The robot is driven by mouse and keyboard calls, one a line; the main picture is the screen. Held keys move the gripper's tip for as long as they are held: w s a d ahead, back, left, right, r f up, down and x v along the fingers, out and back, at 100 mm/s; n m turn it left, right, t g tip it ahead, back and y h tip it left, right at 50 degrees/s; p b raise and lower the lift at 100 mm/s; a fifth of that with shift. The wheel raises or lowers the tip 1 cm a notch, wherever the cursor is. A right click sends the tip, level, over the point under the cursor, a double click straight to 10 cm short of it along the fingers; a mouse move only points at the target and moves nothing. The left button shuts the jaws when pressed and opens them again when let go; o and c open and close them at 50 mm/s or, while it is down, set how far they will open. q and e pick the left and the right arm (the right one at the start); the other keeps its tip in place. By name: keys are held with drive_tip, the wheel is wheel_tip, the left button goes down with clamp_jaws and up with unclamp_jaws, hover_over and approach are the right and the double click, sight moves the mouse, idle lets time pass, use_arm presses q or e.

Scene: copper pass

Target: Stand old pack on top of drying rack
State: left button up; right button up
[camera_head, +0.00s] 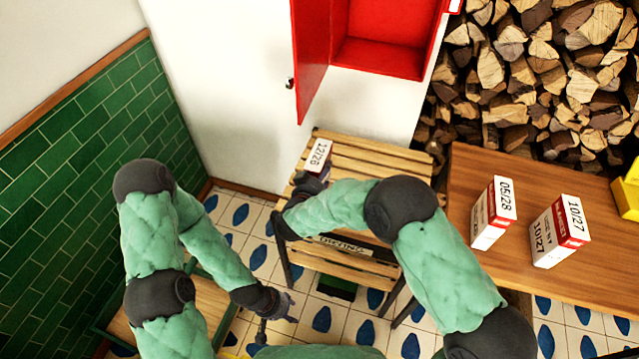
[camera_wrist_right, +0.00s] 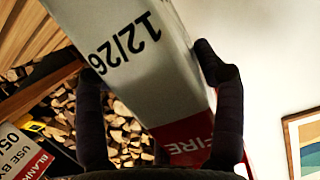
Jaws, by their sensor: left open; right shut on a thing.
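The old pack (camera_head: 318,155), a white and red box marked 12/26, is at the left end of the drying rack's top. The drying rack (camera_head: 372,157) is a slatted wooden stand with a dark frame and a "DRYING" sign. My right gripper (camera_head: 310,180) is shut on the pack. In the right wrist view the pack (camera_wrist_right: 130,50) sits between the two dark fingers of the gripper (camera_wrist_right: 155,75). I cannot tell whether its base touches the slats. My left gripper (camera_head: 277,308) is open and empty, low over the tiled floor left of the rack.
A wooden table (camera_head: 470,165) on the right bears two more packs, marked 05/28 (camera_head: 494,213) and 10/27 (camera_head: 560,232). A yellow object (camera_head: 627,190) is at its right edge. An open red cabinet (camera_head: 380,50) hangs behind the rack. Stacked firewood (camera_head: 540,70) fills the back right.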

drive_tip(key=shift+w+a+f+b, duration=0.1)
drive_tip(key=shift+w+f+b, duration=0.15)
drive_tip(key=shift+f+b, duration=0.55)
drive_tip(key=shift+w+f+b, duration=0.2)
drive_tip(key=shift+f+b, duration=0.25)
drive_tip(key=shift+f, duration=0.6)
drive_tip(key=shift+f, duration=0.2)
drive_tip(key=o, duration=1.7)
drive_tip(key=shift+s, duration=0.1)
drive_tip(key=shift+r, duration=0.1)
drive_tip(key=shift+s+a+r, duration=0.1)
drive_tip(key=shift+s, duration=0.15)
drive_tip(key=p+v, duration=0.4)
drive_tip(key=v, duration=0.7)
drive_tip(key=shift+s, duration=0.2)
